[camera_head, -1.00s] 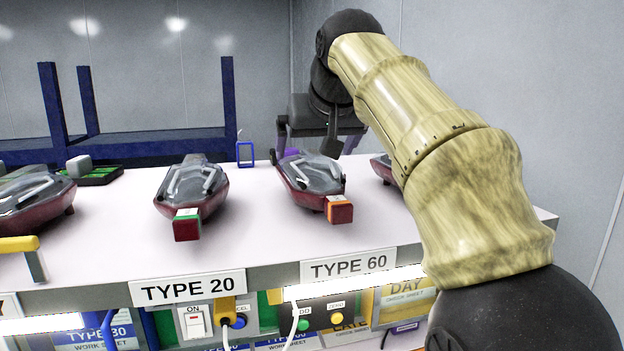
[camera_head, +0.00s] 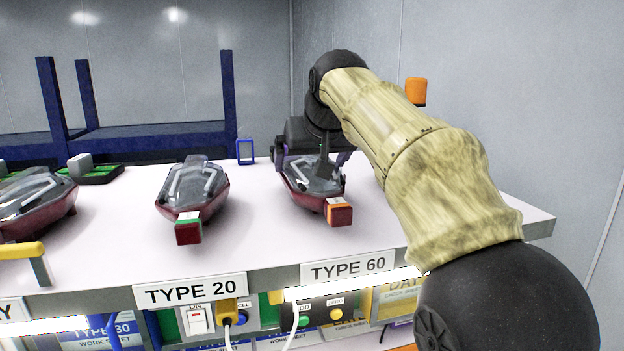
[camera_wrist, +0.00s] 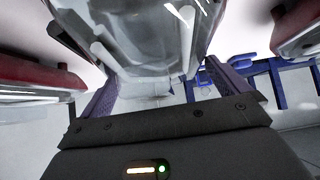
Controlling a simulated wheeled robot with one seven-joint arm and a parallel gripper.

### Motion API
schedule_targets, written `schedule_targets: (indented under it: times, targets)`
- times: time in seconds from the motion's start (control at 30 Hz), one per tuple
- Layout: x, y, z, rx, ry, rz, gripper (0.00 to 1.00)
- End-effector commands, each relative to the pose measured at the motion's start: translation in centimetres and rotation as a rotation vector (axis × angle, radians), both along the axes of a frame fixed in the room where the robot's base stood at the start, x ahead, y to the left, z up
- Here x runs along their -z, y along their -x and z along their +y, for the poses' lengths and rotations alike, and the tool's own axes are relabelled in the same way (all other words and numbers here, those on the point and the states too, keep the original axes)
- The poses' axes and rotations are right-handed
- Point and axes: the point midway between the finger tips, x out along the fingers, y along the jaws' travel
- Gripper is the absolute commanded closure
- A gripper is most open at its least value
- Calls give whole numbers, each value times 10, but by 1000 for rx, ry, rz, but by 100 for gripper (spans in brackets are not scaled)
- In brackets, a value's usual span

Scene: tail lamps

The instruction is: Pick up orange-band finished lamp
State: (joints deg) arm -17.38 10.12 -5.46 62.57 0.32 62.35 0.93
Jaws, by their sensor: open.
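The orange-band lamp (camera_head: 318,188) lies on the white table behind the TYPE 60 label, its dark red end block with the orange band (camera_head: 339,212) toward the front edge. My gripper (camera_head: 312,165) is over the rear part of this lamp, partly hiding it. In the wrist view the clear lamp cover (camera_wrist: 145,40) lies ahead of and between the two purple fingers (camera_wrist: 155,85), which are spread apart. I cannot tell whether they touch the lamp.
A green-band lamp (camera_head: 192,195) lies to the left behind the TYPE 20 label, and another lamp (camera_head: 30,203) lies at the far left. A blue frame (camera_head: 150,140) stands behind. An orange object (camera_head: 416,91) shows behind my arm. White table (camera_head: 260,225) is clear between the lamps.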

Motion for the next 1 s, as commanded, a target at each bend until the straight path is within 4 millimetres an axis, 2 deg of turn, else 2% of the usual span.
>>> schedule_targets:
  times: [0.03,0.23,0.67,1.0]
  targets:
    - [0,0,0,0,0,0,0]
    - [0,0,0,0,0,0,38]
    - [-6,0,0,0,0,-2,38]
    - [-31,-1,0,0,-1,-4,38]
